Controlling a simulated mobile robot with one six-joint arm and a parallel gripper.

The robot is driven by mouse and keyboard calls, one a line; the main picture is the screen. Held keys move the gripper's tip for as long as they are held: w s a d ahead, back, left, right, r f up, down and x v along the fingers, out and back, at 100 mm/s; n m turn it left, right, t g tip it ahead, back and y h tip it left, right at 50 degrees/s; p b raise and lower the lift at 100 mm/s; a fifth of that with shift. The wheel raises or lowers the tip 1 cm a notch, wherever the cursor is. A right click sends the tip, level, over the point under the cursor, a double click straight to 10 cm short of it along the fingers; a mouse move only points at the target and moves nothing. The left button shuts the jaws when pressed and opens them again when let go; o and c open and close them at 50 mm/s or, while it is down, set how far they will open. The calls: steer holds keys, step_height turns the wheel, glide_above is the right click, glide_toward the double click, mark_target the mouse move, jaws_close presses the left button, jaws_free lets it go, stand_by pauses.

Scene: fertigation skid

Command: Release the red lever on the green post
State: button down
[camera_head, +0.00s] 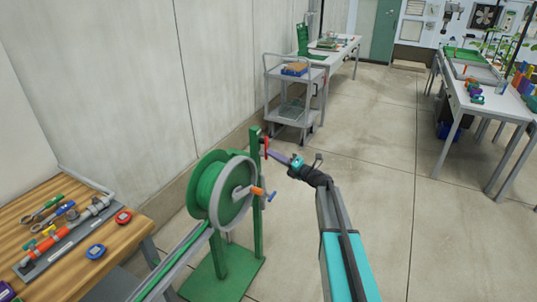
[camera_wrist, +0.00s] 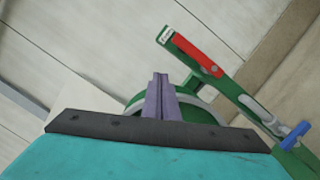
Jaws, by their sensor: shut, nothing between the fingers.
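The red lever (camera_head: 265,145) is at the upper end of the green post (camera_head: 257,200), beside the hose reel. In the wrist view the red lever (camera_wrist: 198,55) lies along the green post (camera_wrist: 232,90), close to a white label on its end. My gripper (camera_head: 272,154) is just right of the lever in the head view, with its purple fingers pointing at the post. In the wrist view my gripper (camera_wrist: 160,78) has its fingers together and empty, below and left of the lever. I cannot tell whether the fingertips touch the lever or post.
A green hose reel (camera_head: 205,185) with an orange handle (camera_head: 257,191) stands left of the post on a green base plate (camera_head: 225,275). A wooden bench (camera_head: 25,215) with pipe fittings is at the left. A grey cart (camera_head: 290,105) stands behind.

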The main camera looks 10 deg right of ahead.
steer(key=v, duration=0.3)
steer(key=b+v, duration=0.1)
steer(key=v, duration=0.1)
steer(key=shift+s+r, duration=0.15)
steer(key=shift+r, duration=0.1)
